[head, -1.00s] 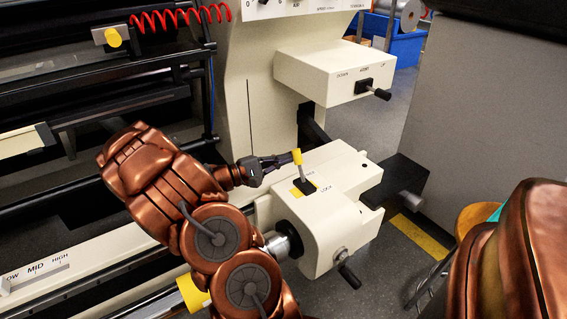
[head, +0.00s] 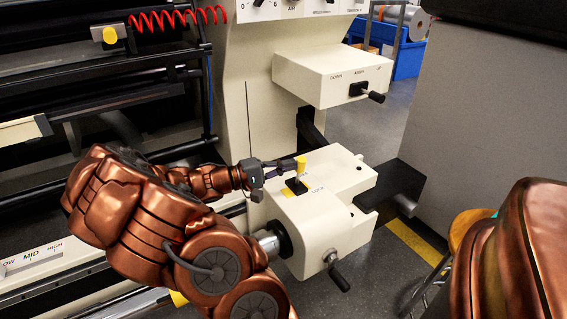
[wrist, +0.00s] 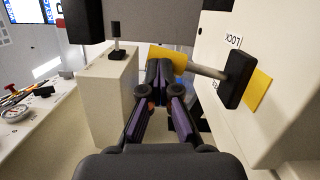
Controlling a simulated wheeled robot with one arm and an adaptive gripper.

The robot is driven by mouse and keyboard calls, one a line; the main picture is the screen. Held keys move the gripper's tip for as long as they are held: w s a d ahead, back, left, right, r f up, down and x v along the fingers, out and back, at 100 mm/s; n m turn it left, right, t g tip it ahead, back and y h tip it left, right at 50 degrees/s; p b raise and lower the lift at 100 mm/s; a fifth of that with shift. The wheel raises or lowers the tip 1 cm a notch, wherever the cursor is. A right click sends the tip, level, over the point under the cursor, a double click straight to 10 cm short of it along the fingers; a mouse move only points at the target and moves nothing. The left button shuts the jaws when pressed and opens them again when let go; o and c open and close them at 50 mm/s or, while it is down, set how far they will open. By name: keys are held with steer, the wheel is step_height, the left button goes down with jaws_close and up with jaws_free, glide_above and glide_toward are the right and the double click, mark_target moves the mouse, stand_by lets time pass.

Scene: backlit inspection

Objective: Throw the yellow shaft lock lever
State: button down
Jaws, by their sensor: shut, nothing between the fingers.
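The yellow-capped shaft lock lever (head: 300,164) stands on top of the cream machine block (head: 335,221), rising from a black slotted base (head: 296,186) by a yellow patch and the word LOCK. In the wrist view its yellow cap (wrist: 179,58) is just beyond the fingertips, with its grey stem running right to the black base (wrist: 238,78). My gripper (head: 290,164) is shut, with nothing between the fingers, and its tips are at the left side of the cap. Whether the tips touch the cap, I cannot tell.
Behind stands a cream box (head: 330,77) with its own black-handled lever (head: 372,96). A black crank handle (head: 338,277) sticks out at the block's front. A dark bracket (head: 398,180) lies to the right. Dark rollers fill the left.

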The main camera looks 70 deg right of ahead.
steer(key=shift+s+a, duration=0.35)
steer(key=shift+s, duration=0.5)
steer(key=shift+s+a, duration=0.1)
steer(key=shift+s, duration=0.05)
stand_by(0.3)
steer(key=w+d+r+p+v, duration=0.1)
steer(key=p+v, duration=0.3)
steer(key=v, duration=0.9)
steer(key=shift+w+d+r+p, duration=0.35)
steer(key=shift+w+r, duration=0.1)
steer(key=shift+r, duration=0.1)
